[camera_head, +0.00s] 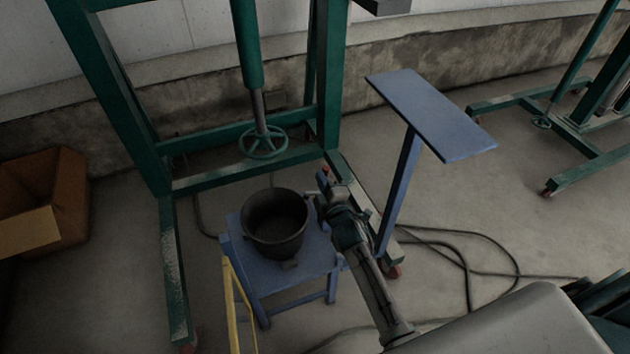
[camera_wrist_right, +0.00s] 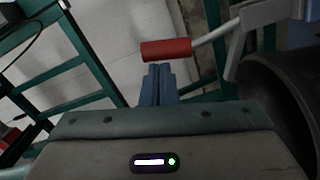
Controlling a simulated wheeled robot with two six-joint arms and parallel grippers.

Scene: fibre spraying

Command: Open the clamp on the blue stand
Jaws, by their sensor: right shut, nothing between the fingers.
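The blue stand (camera_head: 326,262) is a low blue table with a dark bucket (camera_head: 276,238) on it. In the right wrist view a clamp's red handle (camera_wrist_right: 167,50) sits on a grey rod (camera_wrist_right: 215,34) leading up right to a grey bracket. My right gripper (camera_head: 322,196) is beside the bucket's right rim, above the stand. Its blue fingertips (camera_wrist_right: 158,72) are together and empty, just below the red handle in the right wrist view. I cannot tell whether they touch it. In the head view the clamp is too small and covered to make out. My left gripper is not in view.
A green frame with a handwheel (camera_head: 263,142) stands behind the bucket. A tall stand with a blue plate (camera_head: 432,115) rises right of my right arm. A yellow rail (camera_head: 232,305) is at the stand's left. Cables (camera_head: 470,262) lie on the floor.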

